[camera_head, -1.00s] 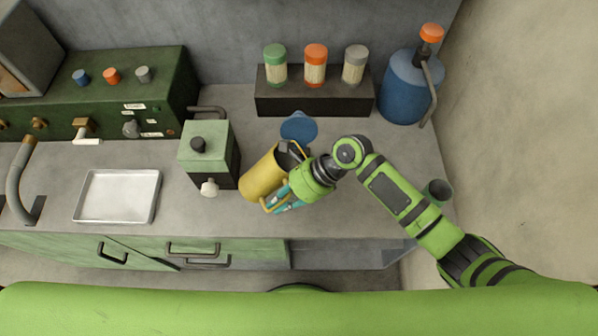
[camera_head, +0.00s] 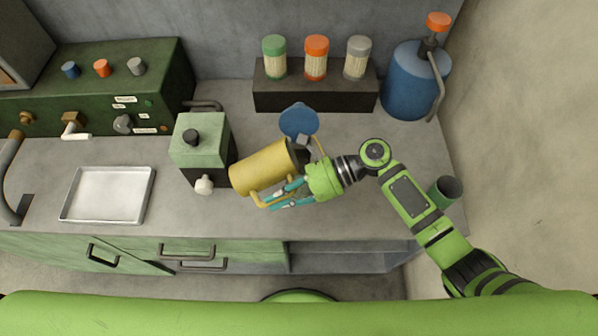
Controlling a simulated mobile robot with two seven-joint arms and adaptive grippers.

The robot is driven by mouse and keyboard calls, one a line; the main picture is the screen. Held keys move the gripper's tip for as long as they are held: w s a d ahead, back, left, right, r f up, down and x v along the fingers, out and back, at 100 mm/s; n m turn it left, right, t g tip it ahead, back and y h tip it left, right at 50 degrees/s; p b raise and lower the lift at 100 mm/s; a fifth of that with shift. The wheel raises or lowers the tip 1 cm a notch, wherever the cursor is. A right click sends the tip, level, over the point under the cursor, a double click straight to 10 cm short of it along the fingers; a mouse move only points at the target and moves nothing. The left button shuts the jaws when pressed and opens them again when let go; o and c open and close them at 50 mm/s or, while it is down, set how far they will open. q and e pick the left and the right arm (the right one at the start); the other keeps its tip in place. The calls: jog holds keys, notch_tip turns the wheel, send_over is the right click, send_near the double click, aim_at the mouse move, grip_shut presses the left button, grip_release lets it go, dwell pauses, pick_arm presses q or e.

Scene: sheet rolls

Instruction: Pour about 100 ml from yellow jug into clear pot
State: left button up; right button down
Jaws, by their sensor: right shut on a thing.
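The yellow jug (camera_head: 262,167) is held strongly tilted over the counter, its base toward the left and its dark mouth toward the upper right. My right gripper (camera_head: 284,194) is shut on the jug's handle on its near side. A blue disc (camera_head: 299,120), like a lid, shows just beyond the jug's mouth, with a small grey piece at its near edge. I cannot make out a clear pot; the jug and gripper may hide it. No liquid stream can be made out. My left gripper is not in view.
A green box with a black knob (camera_head: 199,150) stands close left of the jug. A rack (camera_head: 314,97) with three capped jars and a blue pump bottle (camera_head: 408,85) stand behind. A dark green cup (camera_head: 444,190) is at right. A metal tray (camera_head: 108,194) lies at left.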

jog(key=shift+f+b, duration=0.1)
jog(key=shift+b, duration=0.3)
jog(key=shift+r+y, duration=0.25)
jog(key=shift+y, duration=0.05)
jog(key=shift+d+r+y, duration=0.2)
jog(key=shift+r+y, duration=0.15)
jog(key=shift+y, duration=0.25)
jog(key=shift+a+r+g+y, duration=0.1)
jog(key=shift+a+g+y, duration=0.1)
jog(key=shift+g+y, duration=0.1)
jog(key=shift+d+r+y+b, duration=0.15)
jog(key=shift+r+y+b, duration=0.15)
jog(key=shift+y+b, duration=0.3)
dwell(1.3)
